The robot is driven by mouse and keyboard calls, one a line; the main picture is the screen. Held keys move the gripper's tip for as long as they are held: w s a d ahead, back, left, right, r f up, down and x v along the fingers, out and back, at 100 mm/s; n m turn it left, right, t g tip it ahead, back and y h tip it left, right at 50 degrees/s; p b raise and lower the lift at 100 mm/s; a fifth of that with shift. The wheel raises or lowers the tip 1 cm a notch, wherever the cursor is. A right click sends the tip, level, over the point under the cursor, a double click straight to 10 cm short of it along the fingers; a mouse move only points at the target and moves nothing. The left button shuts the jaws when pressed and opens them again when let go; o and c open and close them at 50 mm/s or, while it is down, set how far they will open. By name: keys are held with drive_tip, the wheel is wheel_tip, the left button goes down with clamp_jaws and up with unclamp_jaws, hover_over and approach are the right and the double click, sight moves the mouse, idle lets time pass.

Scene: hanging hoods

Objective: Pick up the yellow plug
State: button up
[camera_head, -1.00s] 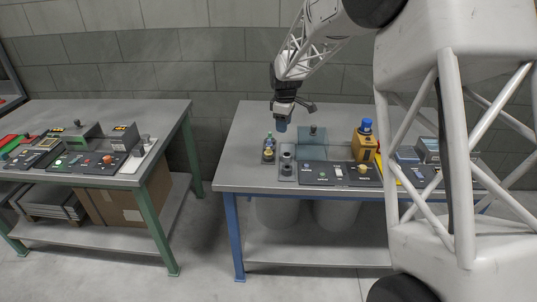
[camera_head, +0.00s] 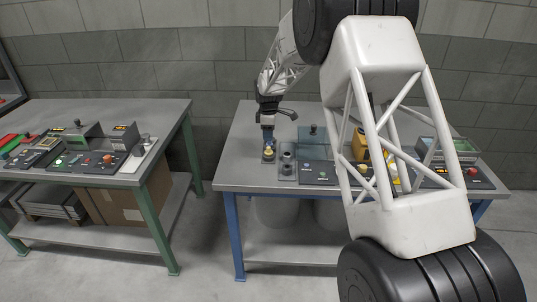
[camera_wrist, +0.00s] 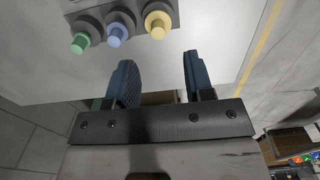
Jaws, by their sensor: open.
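The yellow plug (camera_wrist: 157,24) stands in a grey holder (camera_wrist: 143,10) at the top of the wrist view, beside a blue plug (camera_wrist: 117,35) and a green plug (camera_wrist: 82,42). In the head view the yellow plug (camera_head: 268,153) shows just below my gripper (camera_head: 268,138) at the left of the blue-legged table. In the wrist view my gripper (camera_wrist: 160,62) has its two blue fingers apart, with nothing between them. The yellow plug lies beyond the fingertips in that view, roughly in line with the gap. In the head view my gripper hides the other plugs.
A grey block with round sockets (camera_head: 287,165) and a dark control panel (camera_head: 318,174) stand right of the plugs. A yellow device (camera_head: 360,145) is further right, partly behind my arm. The blue-legged table (camera_head: 240,150) is bare at its left edge.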

sight(269, 148)
drive_tip(key=shift+f, duration=1.3)
drive_tip(key=shift+w+f, duration=0.1)
drive_tip(key=shift+f, duration=2.45)
clamp_jaws()
